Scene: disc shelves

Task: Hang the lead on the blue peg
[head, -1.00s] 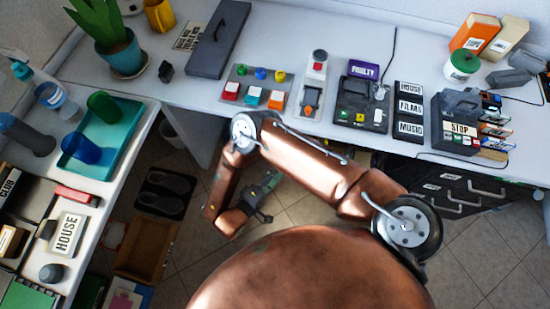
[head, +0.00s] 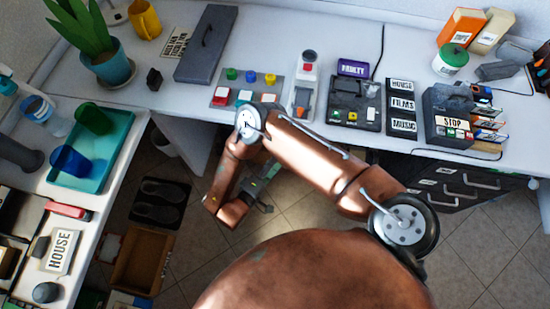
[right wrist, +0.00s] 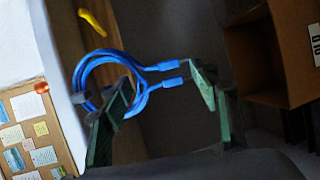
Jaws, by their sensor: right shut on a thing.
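The lead (right wrist: 82,75) is a coiled blue cable with two blue plugs, seen in the right wrist view. My right gripper (right wrist: 165,92) has green fingers and is shut on the lead; the coil loops behind the left finger and the plugs lie between the fingers. In the head view my right gripper (head: 262,188) hangs low over the floor, in front of the desk, and the lead cannot be made out there. A yellow peg-like piece (right wrist: 92,22) and an orange-red one (right wrist: 42,87) show in the right wrist view. I cannot make out a blue peg. My left gripper is out of view.
A side counter with a teal tray (head: 112,150) stands at left. An open brown box (right wrist: 270,55) is at right in the wrist view.

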